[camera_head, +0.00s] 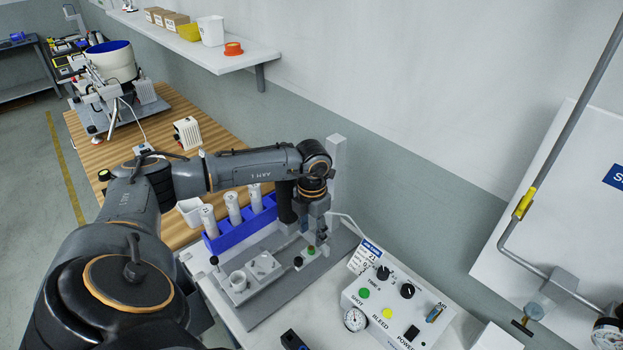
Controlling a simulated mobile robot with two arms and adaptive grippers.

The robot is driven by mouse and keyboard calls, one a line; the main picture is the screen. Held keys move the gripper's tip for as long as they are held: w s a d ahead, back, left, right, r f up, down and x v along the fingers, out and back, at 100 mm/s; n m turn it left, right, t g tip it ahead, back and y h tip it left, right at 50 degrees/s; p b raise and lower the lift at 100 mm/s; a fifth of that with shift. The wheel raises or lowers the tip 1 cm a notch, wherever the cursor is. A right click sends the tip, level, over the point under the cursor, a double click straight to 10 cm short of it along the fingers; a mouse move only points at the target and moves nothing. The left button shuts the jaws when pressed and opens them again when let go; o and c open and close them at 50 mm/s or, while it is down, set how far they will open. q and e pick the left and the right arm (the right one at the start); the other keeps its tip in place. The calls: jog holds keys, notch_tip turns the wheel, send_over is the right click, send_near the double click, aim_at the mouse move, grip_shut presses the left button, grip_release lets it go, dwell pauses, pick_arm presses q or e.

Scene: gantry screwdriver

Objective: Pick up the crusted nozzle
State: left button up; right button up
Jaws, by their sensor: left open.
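My left arm reaches across from the left, and my left gripper (312,238) points down over the grey fixture plate (262,312) on the white bench. It is open, low at the plate's back right. A small part with an orange-brown and green look (311,250) is right at its fingertips; I cannot tell if this is the crusted nozzle or whether the fingers touch it. A small dark round part (298,262) sits just left of it. My right gripper is not in view.
A blue rack (240,231) with white cartridges stands behind the plate, near my forearm. A control box (396,306) with knobs, buttons and a gauge stands to the right. An upright grey post (336,165) is close behind my wrist.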

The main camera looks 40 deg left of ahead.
aim_at(311, 248)
pick_arm(q)
jog(key=shift+s+d+f+p, duration=0.1)
jog(key=shift+s+f+p, duration=0.05)
jog(key=shift+f+p, duration=0.4)
jog(key=shift+s+f+p, duration=0.1)
jog(key=shift+f+p, duration=0.25)
jog(key=shift+f, duration=0.25)
notch_tip(311, 248, down, 2)
jog(key=shift+f+p, duration=0.2)
jog(key=shift+p, duration=0.15)
jog(key=shift+f, duration=0.45)
jog(key=c, duration=0.8)
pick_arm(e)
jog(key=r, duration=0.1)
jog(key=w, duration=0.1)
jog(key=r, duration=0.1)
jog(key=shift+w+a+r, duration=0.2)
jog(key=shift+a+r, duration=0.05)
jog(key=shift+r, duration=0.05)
